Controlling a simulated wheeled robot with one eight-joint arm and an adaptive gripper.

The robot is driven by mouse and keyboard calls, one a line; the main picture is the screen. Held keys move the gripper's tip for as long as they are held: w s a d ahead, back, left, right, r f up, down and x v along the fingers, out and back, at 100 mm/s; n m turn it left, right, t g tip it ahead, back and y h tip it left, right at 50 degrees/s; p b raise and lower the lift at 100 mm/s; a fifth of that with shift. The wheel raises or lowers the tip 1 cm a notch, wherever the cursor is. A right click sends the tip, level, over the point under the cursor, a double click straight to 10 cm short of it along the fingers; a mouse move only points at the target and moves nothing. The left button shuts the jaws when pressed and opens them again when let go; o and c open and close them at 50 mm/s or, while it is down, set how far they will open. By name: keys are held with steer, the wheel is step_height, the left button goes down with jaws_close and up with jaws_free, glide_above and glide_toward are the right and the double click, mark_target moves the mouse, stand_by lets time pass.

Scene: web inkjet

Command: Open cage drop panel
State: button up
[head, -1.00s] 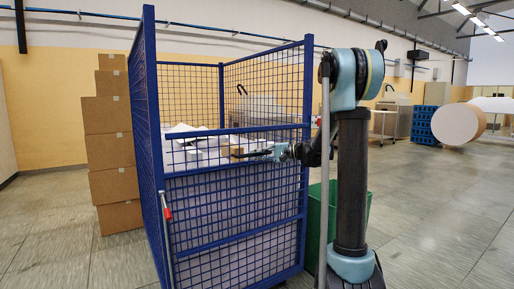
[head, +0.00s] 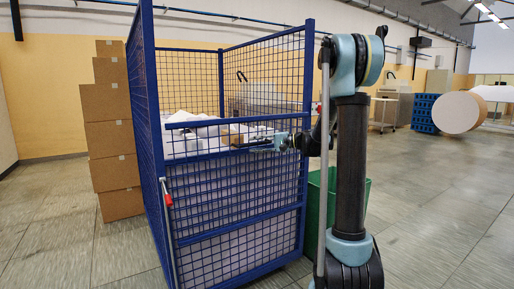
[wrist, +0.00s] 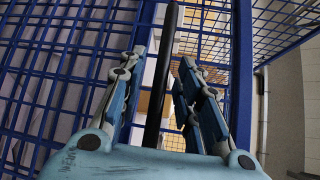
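The blue mesh cage (head: 222,72) fills the middle of the head view. Its front drop panel (head: 230,195) stands upright between the posts, with mesh and blue rails. A red-handled latch (head: 166,193) hangs at the front left post. My gripper (head: 262,146) reaches in from the right, close to the panel's upper part. In the wrist view, the two fingers of my gripper (wrist: 158,80) are apart, with a dark rod (wrist: 155,95) with a reddish top showing between them. I cannot tell what the rod belongs to or whether the fingers touch it.
White items (head: 190,140) lie inside the cage. Stacked cardboard boxes (head: 110,135) stand left of it. A green bin (head: 313,205) stands right of it, partly behind my arm. The floor at the right is open, with a large paper roll (head: 458,112) and blue crates (head: 426,113) farther back.

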steer(key=v, duration=1.2)
steer(key=s+f+n+g+h, duration=0.1)
steer(key=s+f+h, duration=0.35)
steer(key=s, duration=0.55)
steer(key=s+f+h, duration=0.3)
steer(key=s+f, duration=0.2)
steer(key=s, duration=0.5)
steer(key=s+d+f+n+h, duration=0.1)
steer(key=s+d+f+h, duration=0.3)
steer(key=s, duration=0.5)
steer(key=s+d+f+n+h, duration=0.1)
steer(key=s+d+f+h, duration=0.3)
steer(key=s+d+f, duration=0.4)
step_height(320, 180, down, 3)
steer(key=shift+s+d+r+n+h, duration=0.25)
steer(key=shift+s+n+h, duration=0.15)
steer(key=shift+s, duration=0.6)
